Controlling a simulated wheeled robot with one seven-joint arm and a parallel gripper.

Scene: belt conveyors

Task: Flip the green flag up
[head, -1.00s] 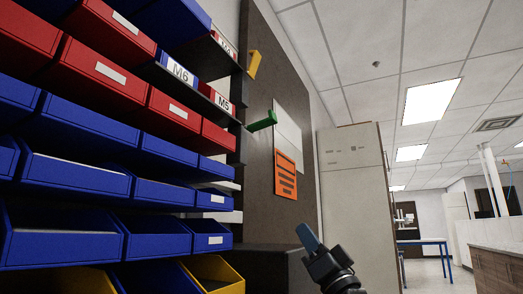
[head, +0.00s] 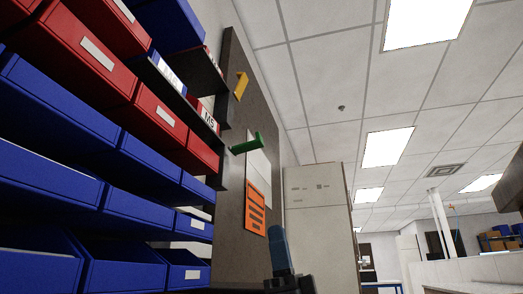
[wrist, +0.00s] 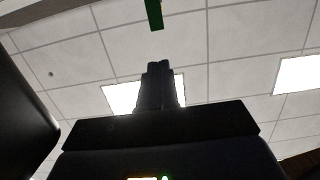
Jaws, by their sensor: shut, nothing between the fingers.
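The green flag (head: 246,145) sticks out sideways from the edge of the brown panel, with a short raised tip at its right end. A yellow flag (head: 241,85) sits higher on the same panel. In the wrist view the green flag (wrist: 154,14) shows at the top edge, beyond my fingertips and apart from them. My gripper (wrist: 159,68) is shut and empty, pointing up toward the ceiling.
Red bins (head: 165,122) and blue bins (head: 60,95) fill the shelves at left, close to the flag. An orange sheet (head: 256,208) and a white sheet are on the brown panel (head: 232,190). A pale cabinet (head: 318,215) stands behind.

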